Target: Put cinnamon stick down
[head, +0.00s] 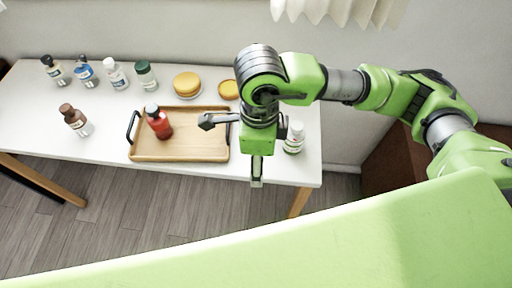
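My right gripper (231,153) hangs over the right end of the wooden tray (190,155). One dark finger reaches left over the tray and the other points down past its right edge. The fingers look spread apart, and I see nothing held between them. I cannot make out a loose cinnamon stick, and none of the labels can be read. A red bottle with a dark cap (160,125) is inside the tray, left of the gripper and apart from it. My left gripper is not in view.
On the white table (100,150), several bottles line the back left and a brown-capped bottle (75,120) is left of the tray. Yellow round items (187,83) sit behind the tray. A white-capped bottle (294,138) is right of the gripper. The front left tabletop is clear.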

